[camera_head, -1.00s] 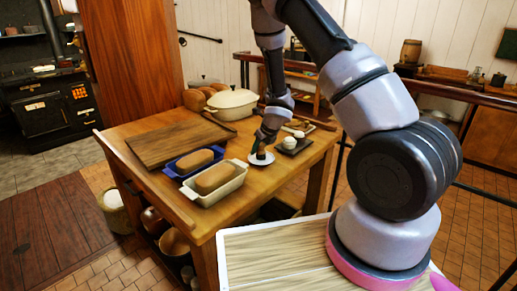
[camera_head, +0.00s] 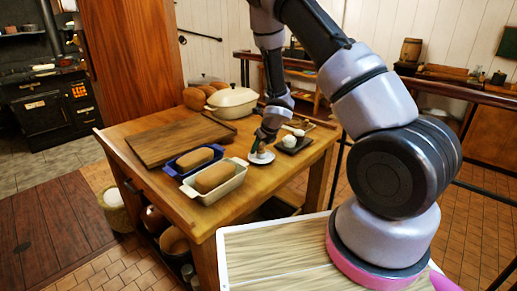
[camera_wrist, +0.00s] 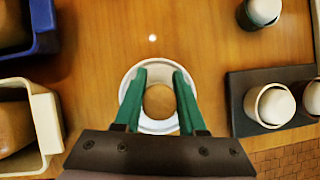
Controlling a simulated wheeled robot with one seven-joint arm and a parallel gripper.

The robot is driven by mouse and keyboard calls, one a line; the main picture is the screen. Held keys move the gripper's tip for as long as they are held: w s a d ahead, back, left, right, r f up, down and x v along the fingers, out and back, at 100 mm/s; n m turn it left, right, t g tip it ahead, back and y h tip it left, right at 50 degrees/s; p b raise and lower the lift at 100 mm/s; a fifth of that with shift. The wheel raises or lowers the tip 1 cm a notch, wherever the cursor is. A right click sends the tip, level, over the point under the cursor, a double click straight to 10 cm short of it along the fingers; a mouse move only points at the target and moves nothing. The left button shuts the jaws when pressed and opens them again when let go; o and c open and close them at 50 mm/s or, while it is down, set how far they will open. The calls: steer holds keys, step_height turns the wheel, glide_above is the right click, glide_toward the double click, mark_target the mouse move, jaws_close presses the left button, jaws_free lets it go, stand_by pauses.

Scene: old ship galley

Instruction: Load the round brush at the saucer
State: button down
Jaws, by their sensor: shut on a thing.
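The round brush (camera_wrist: 158,101) shows from above in the wrist view as a round tan wooden top between the green fingers. My gripper (camera_wrist: 158,78) is shut on it. The white saucer (camera_wrist: 158,129) lies directly below on the wooden table, its rim showing around the brush and fingers. In the head view my gripper (camera_head: 260,149) is low over the saucer (camera_head: 262,159). The brush's lower end is hidden, so I cannot tell whether it touches the saucer.
A cream loaf pan (camera_head: 217,192) and a blue loaf pan (camera_head: 178,175) stand left of the saucer. A dark tray (camera_head: 293,149) with egg-like items in cups is close on the right. A wooden board (camera_head: 165,143) and a white lidded pot (camera_head: 235,103) are farther back.

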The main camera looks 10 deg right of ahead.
stand_by(0.3)
steer(key=shift+r, duration=3.5)
